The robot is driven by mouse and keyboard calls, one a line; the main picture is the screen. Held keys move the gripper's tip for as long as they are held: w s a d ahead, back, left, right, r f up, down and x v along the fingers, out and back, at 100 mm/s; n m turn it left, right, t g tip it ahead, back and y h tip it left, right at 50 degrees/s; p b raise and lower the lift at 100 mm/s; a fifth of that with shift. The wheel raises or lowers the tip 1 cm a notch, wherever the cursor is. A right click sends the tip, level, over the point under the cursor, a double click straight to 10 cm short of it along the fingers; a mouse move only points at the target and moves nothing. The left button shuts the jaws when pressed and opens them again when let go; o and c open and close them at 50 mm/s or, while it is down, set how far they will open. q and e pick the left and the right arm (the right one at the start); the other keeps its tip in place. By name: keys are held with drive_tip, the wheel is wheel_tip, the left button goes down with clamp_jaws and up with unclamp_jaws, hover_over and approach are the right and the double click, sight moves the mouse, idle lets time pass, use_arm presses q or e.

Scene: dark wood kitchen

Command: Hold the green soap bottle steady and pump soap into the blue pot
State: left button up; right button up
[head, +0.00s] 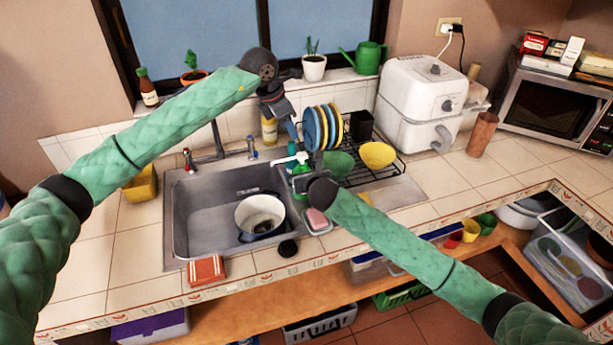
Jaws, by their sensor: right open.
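The green soap bottle (301,168) with a white pump head stands at the sink's back right edge. The pot (247,207), white inside with blue low on its outside, sits in the sink, with something dark inside. My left gripper (291,131) points down above and just behind the pump head; its jaw gap is too small to make out. My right gripper (300,184) is open at the bottle's lower part, which it partly hides. Whether its fingers touch the bottle cannot be told.
A dish rack with colored plates (322,127) and a yellow bowl (378,155) stands right of the bottle. A faucet (217,140) and a yellow bottle (269,131) are behind the sink. A pink sponge (317,219) lies at the sink's right edge.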

drive_tip(key=shift+w+a+f, duration=0.15)
drive_tip(key=shift+w, duration=0.25)
